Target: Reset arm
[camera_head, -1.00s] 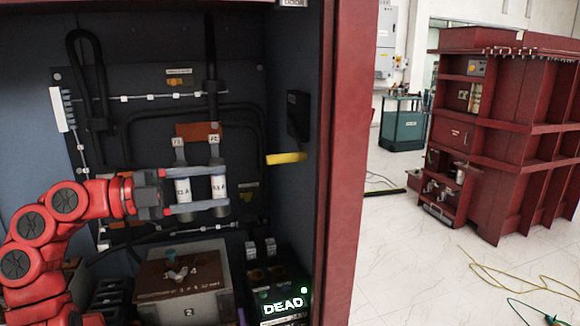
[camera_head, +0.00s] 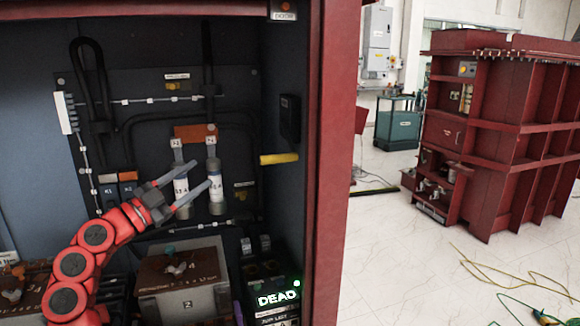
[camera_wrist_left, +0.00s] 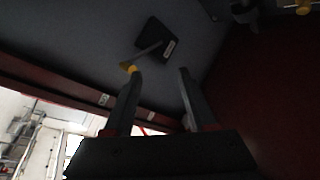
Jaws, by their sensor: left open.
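My left gripper (camera_head: 195,176) is open and tilted up to the right inside the cabinet. No object shows between its fingers in the left wrist view (camera_wrist_left: 159,73). In the head view its fingers overlap two white-labelled cylinders, the left one (camera_head: 181,188) and the right one (camera_head: 215,190). Both stand upright under an orange-brown block (camera_head: 195,133). I cannot tell whether the fingers touch them. My right gripper is not in view.
A black box (camera_head: 290,118) with a yellow-ended lever (camera_head: 279,159) is on the cabinet's right wall; the lever also shows in the left wrist view (camera_wrist_left: 132,69). Below are a grey-brown box (camera_head: 183,275) and a lit "DEAD" display (camera_head: 278,297). The red door frame (camera_head: 325,200) bounds the right.

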